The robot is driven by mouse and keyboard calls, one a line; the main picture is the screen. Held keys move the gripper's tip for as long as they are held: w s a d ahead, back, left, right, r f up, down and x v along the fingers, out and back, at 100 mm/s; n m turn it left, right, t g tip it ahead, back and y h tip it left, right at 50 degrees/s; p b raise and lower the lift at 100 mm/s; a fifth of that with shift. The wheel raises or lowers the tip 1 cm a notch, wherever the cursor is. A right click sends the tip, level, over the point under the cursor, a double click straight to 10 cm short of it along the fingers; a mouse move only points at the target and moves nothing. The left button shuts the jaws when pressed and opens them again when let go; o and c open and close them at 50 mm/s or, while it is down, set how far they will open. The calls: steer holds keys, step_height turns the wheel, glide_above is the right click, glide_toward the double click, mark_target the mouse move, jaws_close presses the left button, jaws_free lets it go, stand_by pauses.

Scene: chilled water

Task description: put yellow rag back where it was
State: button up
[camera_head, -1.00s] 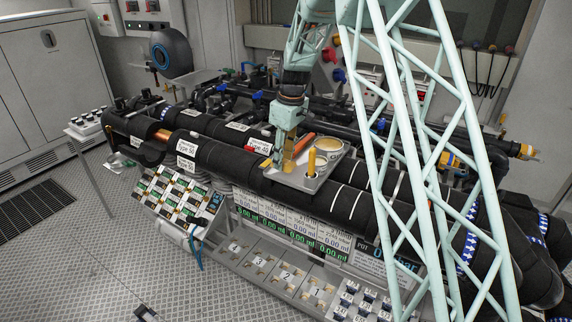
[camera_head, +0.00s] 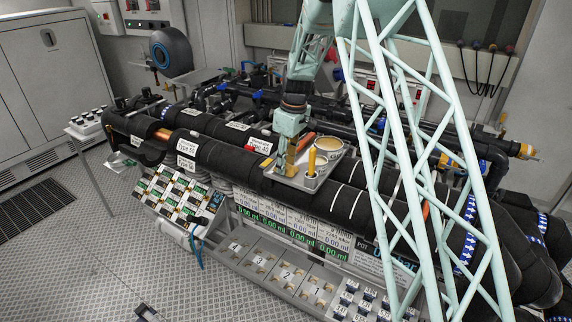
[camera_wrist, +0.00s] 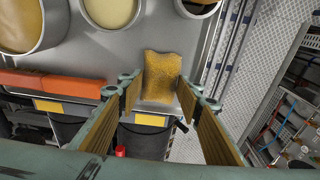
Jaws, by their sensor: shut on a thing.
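The yellow rag (camera_wrist: 162,75) is a mottled yellow-orange pad. In the wrist view it lies between the fingertips of my gripper (camera_wrist: 160,90), which is shut on it, over the front edge of the grey tray (camera_wrist: 110,62). In the head view my gripper (camera_head: 291,165) points down at the left part of the same tray (camera_head: 300,185), which rests on the black insulated pipes. There the rag cannot be told apart from the tan finger pads. Whether the rag touches the tray is unclear.
The tray also holds an orange bar (camera_wrist: 50,84), a round tub with pale contents (camera_head: 329,147) and a yellow cylinder (camera_head: 311,160) in a small cup. Numbered bins (camera_head: 285,277) and a display panel stand below in front.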

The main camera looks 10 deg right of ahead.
mark_target(289, 166)
steer(key=shift+f, duration=0.35)
steer(key=o, duration=0.8)
steer(key=shift+r, duration=0.2)
steer(key=shift+s+d+r, duration=0.15)
steer(key=shift+s+r, duration=0.05)
steer(key=shift+r, duration=1.8)
steer(key=shift+s+d+r, duration=0.15)
steer(key=shift+d+r, duration=0.05)
steer(key=shift+r, duration=1.75)
steer(key=shift+s+d+r, duration=0.15)
steer(key=shift+s+r, duration=0.05)
steer(key=shift+r, duration=1.8)
